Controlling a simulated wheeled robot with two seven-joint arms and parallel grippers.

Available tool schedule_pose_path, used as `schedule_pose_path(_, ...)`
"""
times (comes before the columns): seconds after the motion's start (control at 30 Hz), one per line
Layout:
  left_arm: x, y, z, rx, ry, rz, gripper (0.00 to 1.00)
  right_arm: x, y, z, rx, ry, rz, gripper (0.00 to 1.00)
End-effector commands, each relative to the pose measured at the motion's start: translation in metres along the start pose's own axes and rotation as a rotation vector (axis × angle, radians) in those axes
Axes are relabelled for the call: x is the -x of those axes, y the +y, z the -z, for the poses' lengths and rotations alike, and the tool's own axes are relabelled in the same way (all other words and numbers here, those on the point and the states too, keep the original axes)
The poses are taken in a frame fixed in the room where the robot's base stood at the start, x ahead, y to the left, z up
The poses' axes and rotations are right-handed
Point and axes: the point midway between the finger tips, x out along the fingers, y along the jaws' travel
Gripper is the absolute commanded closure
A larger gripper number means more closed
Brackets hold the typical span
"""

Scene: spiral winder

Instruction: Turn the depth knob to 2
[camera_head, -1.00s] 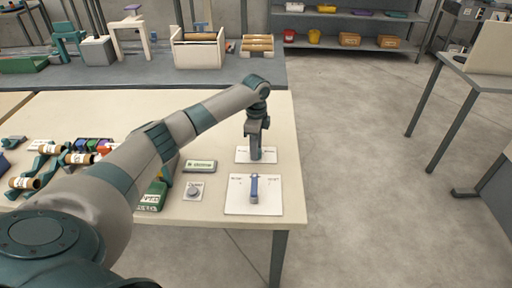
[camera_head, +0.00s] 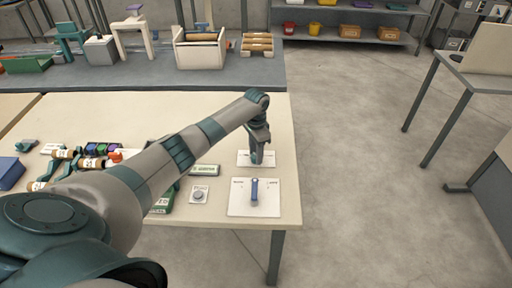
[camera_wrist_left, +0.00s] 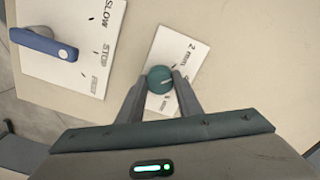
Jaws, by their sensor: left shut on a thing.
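The depth knob (camera_wrist_left: 160,79) is a round teal knob with a short pale mark, on a white plate (camera_wrist_left: 183,53) printed "2 mm" at one end. The pale mark points toward the right in the wrist view; the exact setting is hard to read. My left gripper (camera_wrist_left: 161,85) is shut on the knob, one finger on each side. In the head view my left gripper (camera_head: 257,160) reaches down to the white plate (camera_head: 243,158) and hides the knob. My right gripper is not in view.
A speed plate (camera_wrist_left: 78,72) marked SLOW and STOP, with a blue lever (camera_wrist_left: 45,42), lies beside the knob plate. Spools and coloured parts (camera_head: 92,160) lie farther left on the table.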

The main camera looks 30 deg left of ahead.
Motion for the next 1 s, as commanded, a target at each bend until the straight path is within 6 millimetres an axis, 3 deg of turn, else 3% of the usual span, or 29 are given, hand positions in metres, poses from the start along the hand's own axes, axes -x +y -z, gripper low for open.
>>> schedule_pose_path(0.03, 0.005, 0.001, 0.001, 0.039, 0.001, -0.001, 0.91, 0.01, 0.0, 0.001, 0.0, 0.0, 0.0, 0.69)
schedule_pose_path(0.3, 0.003, 0.0, 0.001, 0.208, 0.002, -0.001, 0.91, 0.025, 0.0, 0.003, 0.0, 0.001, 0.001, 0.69)
schedule_pose_path(0.93, 0.001, -0.001, 0.002, 0.28, 0.005, 0.001, 0.91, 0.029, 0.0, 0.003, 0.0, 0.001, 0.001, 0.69)
schedule_pose_path(0.97, 0.001, -0.001, 0.002, 0.28, 0.005, 0.001, 0.66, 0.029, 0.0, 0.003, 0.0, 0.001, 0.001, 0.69)
schedule_pose_path(1.0, 0.001, -0.001, 0.002, 0.279, 0.005, 0.001, 0.56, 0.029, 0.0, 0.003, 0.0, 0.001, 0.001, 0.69)
